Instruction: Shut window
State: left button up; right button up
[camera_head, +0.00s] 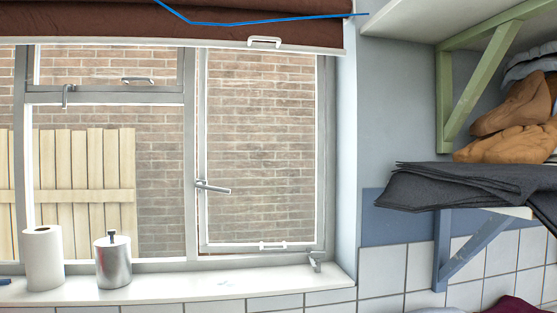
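The window (191,150) fills the left and middle of the head view, with a grey frame and a brick wall showing outside. Its tall right pane (262,140) has a lever handle (212,187) on its left edge, pointing right and slightly down. A white fitting (272,245) sits on its bottom rail, and a small metal fitting (316,260) stands at the lower right frame. The upper left pane (105,65) has a handle (137,80) and a hanging catch (66,95). I cannot tell for certain whether either pane stands ajar. Neither of my grippers is in view.
A paper roll (43,260) and metal canister (113,264) stand on the white sill (180,287), left. The sill is mostly clear below the right pane. A brown blind (180,22) hangs above. Shelves with green (480,85) and blue (462,247) brackets hold dark cloth (455,183), right.

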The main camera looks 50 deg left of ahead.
aim_at(207, 248)
jog(key=u, duration=1.7)
